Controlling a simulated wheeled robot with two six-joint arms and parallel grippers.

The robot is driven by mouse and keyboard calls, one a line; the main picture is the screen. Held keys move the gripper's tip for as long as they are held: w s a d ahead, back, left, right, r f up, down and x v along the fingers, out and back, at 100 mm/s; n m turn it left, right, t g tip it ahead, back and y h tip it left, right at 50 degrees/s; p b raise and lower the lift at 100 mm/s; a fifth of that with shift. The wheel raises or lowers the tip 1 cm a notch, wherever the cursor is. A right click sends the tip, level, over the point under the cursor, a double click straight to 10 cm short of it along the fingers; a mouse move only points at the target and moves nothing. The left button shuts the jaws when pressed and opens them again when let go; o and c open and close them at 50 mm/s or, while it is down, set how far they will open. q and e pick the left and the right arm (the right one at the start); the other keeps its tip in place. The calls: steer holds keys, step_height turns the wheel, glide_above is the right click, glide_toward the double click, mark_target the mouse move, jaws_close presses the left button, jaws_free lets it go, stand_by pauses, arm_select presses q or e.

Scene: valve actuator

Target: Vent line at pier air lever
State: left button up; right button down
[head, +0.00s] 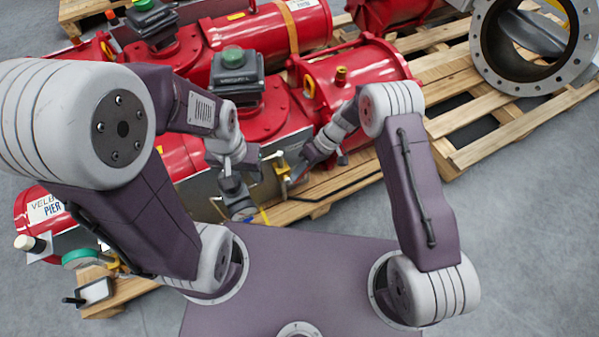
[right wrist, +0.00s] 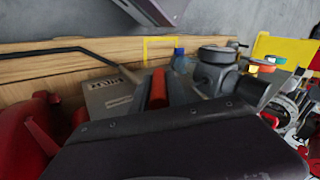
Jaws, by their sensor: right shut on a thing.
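A large red actuator, lettered "PIER" on its left end (head: 48,208), lies on a pallet in the head view. A small metal box with a label plate (right wrist: 106,88) is close by in the right wrist view. My right gripper (head: 294,176) is at the actuator's front side. In the right wrist view its fingers (right wrist: 158,92) are shut on a red lever handle (right wrist: 158,84), mostly hidden between them. My left gripper (head: 246,164) is to the left, by the fittings on the same side. It is small and cluttered there, so its opening cannot be told.
A grey round-topped fitting (right wrist: 217,55) stands right of the box, beside a blue part (right wrist: 180,57). A black hose or bar (right wrist: 60,51) runs along the wooden pallet (right wrist: 25,88). More red actuators lie behind. A large flanged ring valve (head: 480,50) stands at right.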

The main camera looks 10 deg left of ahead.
steer(key=c, duration=1.3)
jaws_free()
